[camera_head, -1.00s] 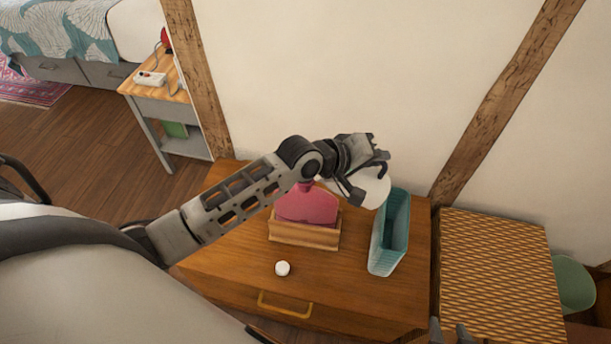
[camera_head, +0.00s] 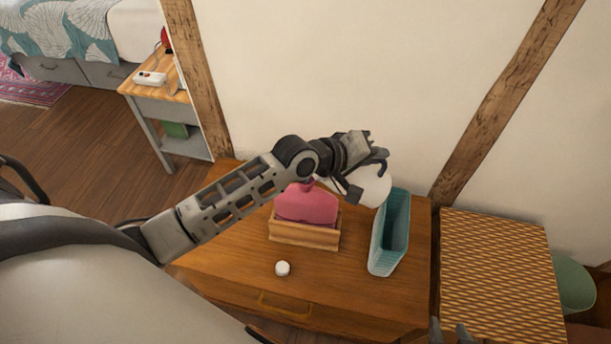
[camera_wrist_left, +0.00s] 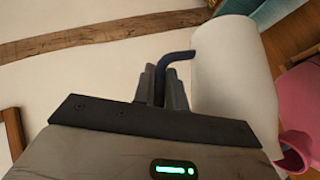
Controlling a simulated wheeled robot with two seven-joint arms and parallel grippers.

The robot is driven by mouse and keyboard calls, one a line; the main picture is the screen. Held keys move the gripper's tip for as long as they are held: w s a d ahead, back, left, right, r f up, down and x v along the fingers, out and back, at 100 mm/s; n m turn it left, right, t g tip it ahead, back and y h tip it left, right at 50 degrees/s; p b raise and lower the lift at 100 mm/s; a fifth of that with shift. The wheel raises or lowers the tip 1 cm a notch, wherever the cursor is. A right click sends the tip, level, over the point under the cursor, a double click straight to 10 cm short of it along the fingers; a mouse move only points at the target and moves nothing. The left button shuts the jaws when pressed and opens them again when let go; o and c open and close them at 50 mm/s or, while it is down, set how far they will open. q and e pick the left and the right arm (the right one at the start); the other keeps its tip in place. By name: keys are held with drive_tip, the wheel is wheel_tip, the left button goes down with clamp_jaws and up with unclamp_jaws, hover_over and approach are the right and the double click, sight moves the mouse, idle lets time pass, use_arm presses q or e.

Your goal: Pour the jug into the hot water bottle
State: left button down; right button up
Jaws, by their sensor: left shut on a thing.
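The white jug (camera_head: 373,186) is tilted, with its dark blue handle (camera_wrist_left: 178,56) between the fingers of my left gripper (camera_head: 368,172). The jug body also shows in the left wrist view (camera_wrist_left: 235,85). The pink hot water bottle (camera_head: 307,205) sits in a wooden holder (camera_head: 304,235) on the wooden chest. The jug is above and to the right of it, its lower end close to the bottle's neck (camera_wrist_left: 296,150); I cannot tell whether they touch. The jug's mouth and any water are hidden. My right gripper (camera_head: 450,330) shows only its fingertips, apart, at the bottom edge.
A teal basket (camera_head: 385,253) stands to the right of the holder. A small white cap (camera_head: 282,268) lies in front on the chest top (camera_head: 230,265). A woven-topped stand (camera_head: 500,270) is at the right. The wall rises close behind. The chest's front left is clear.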

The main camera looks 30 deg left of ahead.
use_arm(q)
drive_tip(key=shift+a+r+b, duration=0.15)
drive_tip(key=shift+r+b, duration=0.1)
drive_tip(key=shift+b, duration=0.1)
use_arm(e)
drive_tip(key=shift+f, duration=0.25)
use_arm(q)
drive_tip(key=shift+a+r+b, duration=0.15)
drive_tip(key=shift+b, duration=0.2)
use_arm(e)
drive_tip(key=shift+w+a, duration=0.15)
drive_tip(key=shift+a, duration=0.05)
use_arm(q)
drive_tip(key=shift+s+a+r+t+h+b, duration=0.1)
drive_tip(key=shift+a+r+t+h+b, duration=0.05)
drive_tip(key=shift+t+h+b, duration=0.2)
use_arm(e)
drive_tip(key=shift+f, duration=0.3)
use_arm(q)
drive_tip(key=shift+a+r+n+b, duration=0.2)
drive_tip(key=shift+n+b, duration=0.1)
drive_tip(key=shift+b, duration=0.25)
use_arm(e)
drive_tip(key=shift+a+f, duration=0.1)
use_arm(q)
drive_tip(key=shift+s+a+r+h+b, duration=0.15)
drive_tip(key=shift+r+h+b, duration=0.1)
drive_tip(key=shift+b, duration=0.2)
use_arm(e)
drive_tip(key=shift+f, duration=0.35)
